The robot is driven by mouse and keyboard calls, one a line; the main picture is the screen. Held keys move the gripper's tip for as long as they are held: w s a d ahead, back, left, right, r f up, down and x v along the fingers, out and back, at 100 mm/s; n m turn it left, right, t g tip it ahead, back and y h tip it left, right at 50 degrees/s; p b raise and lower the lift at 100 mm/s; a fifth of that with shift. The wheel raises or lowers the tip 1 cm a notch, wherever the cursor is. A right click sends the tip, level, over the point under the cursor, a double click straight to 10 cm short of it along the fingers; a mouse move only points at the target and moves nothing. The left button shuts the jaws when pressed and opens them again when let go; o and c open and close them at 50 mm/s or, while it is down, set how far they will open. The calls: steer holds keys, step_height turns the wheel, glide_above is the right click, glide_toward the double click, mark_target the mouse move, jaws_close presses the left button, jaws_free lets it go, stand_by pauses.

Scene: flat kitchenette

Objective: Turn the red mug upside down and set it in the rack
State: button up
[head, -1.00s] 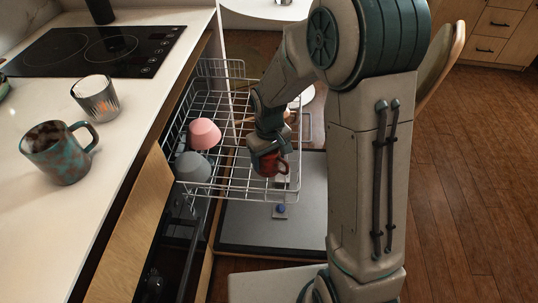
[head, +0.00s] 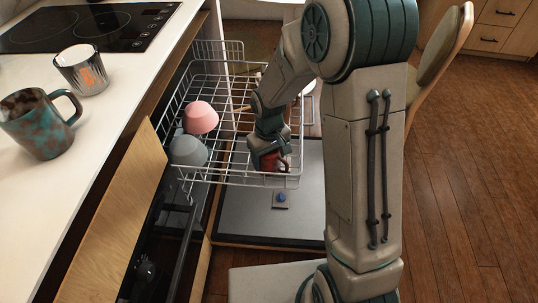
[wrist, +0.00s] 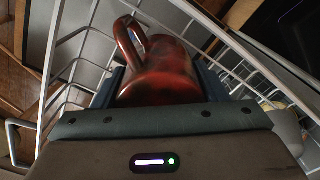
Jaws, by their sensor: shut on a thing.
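The red mug (wrist: 165,75) is between the jaws of my gripper (wrist: 160,100) in the wrist view, with its handle toward the upper left. In the head view the mug (head: 271,163) shows only in part beneath my gripper (head: 266,158), at the front right of the wire rack (head: 235,181). Wires of the rack surround the mug in the wrist view. I cannot tell whether the mug touches the rack floor, and its rim is hidden.
A pink bowl or cup (head: 201,117) and a grey one (head: 188,150) sit in the rack's left side. A teal-brown mug (head: 40,122) and a patterned cup (head: 82,70) stand on the counter (head: 60,205). The open dishwasher door (head: 260,225) lies below the rack.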

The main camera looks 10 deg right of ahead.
steer(key=o, duration=1.4)
steer(key=shift+c, duration=0.2)
step_height(320, 180, up, 14)
steer(key=p, duration=0.3)
